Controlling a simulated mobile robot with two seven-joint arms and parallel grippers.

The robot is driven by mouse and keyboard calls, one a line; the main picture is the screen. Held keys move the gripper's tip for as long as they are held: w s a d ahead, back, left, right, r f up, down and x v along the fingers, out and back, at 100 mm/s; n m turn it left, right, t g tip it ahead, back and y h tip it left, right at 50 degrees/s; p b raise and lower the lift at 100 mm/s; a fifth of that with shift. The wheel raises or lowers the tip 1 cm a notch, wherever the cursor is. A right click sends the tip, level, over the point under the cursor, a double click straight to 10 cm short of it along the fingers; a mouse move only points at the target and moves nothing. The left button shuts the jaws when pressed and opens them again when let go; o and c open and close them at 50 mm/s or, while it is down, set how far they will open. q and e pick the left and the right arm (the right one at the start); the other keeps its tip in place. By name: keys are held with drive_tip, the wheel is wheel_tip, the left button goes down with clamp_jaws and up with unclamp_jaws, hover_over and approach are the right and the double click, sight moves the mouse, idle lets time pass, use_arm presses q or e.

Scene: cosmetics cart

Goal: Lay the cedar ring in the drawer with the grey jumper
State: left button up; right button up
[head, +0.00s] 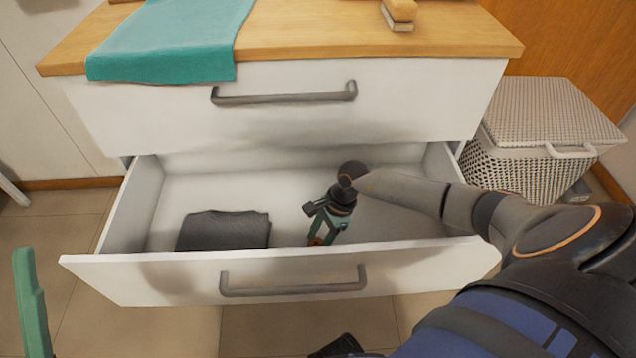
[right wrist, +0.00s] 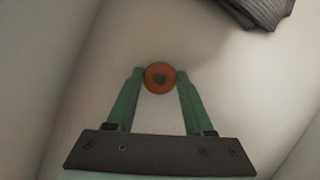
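The lower drawer (head: 300,270) is pulled open. The grey jumper (head: 226,230) lies folded on its left side; its ribbed edge shows at the top right of the right wrist view (right wrist: 262,8). My right gripper (head: 318,236) reaches down inside the drawer, to the right of the jumper and apart from it. In the right wrist view, its green fingertips (right wrist: 160,78) touch both sides of the round orange-brown cedar ring (right wrist: 149,84). I cannot tell whether the ring touches the drawer floor. One green finger of my left gripper (head: 32,305) shows at the left edge.
The upper drawer (head: 420,100) is closed above the open one. A teal cloth (head: 170,40) and a brush (head: 398,12) lie on the wooden top. A lidded wicker basket (head: 545,120) stands at the right. The drawer's right side has free floor.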

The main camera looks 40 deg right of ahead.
drive_tip(key=o, duration=0.3)
drive_tip(key=shift+o, duration=0.2)
drive_tip(key=shift+r, duration=0.2)
use_arm(q)
drive_tip(key=shift+a+r+m+p, duration=0.2)
drive_tip(key=shift+r+m+p, duration=0.1)
drive_tip(key=shift+r+p, duration=1.6)
use_arm(e)
drive_tip(key=v, duration=1.2)
drive_tip(key=shift+a, duration=0.1)
